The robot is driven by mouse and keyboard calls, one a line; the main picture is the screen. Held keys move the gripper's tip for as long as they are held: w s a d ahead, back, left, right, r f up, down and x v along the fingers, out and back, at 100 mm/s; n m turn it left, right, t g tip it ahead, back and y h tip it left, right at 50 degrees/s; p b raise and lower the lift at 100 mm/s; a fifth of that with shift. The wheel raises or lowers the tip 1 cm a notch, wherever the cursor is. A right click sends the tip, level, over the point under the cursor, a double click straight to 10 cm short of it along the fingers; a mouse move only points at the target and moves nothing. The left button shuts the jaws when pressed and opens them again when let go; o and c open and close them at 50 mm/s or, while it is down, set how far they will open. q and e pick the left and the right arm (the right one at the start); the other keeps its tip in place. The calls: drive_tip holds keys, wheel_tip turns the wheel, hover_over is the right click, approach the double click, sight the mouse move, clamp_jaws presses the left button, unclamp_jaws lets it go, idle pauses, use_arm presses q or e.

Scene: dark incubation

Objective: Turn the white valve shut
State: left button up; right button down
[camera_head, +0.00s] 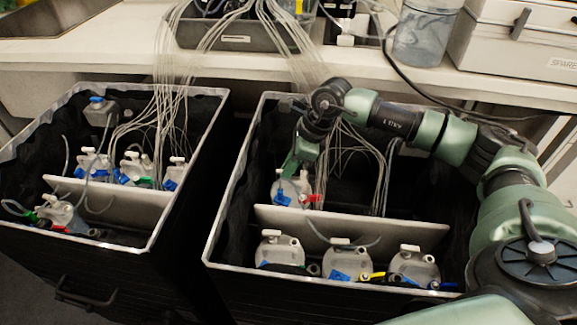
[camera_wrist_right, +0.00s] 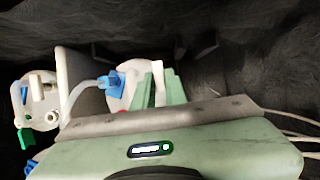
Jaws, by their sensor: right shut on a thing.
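My right gripper (camera_head: 291,172) reaches down into the right-hand black bin, over a bottle (camera_head: 285,195) with a white cap, blue clip and red piece. In the right wrist view its green fingers (camera_wrist_right: 159,88) are closed around the upright handle of the white valve (camera_wrist_right: 159,83). The bottle's body is mostly hidden behind the gripper there. A blue connector (camera_wrist_right: 109,82) with a clear tube sits just left of the fingers. My left gripper is not in view.
The bin has a white divider (camera_head: 350,222); several bottles with white valves stand in front of it. Thin tubes (camera_head: 345,135) hang into the bin behind my right gripper. A second bin (camera_head: 145,235) with more bottles stands left. A bench (camera_head: 110,52) runs behind.

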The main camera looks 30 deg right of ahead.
idle(0.4)
drive_tip(key=c, duration=1.4)
unclamp_jaws()
drive_tip(key=shift+c, duration=0.2)
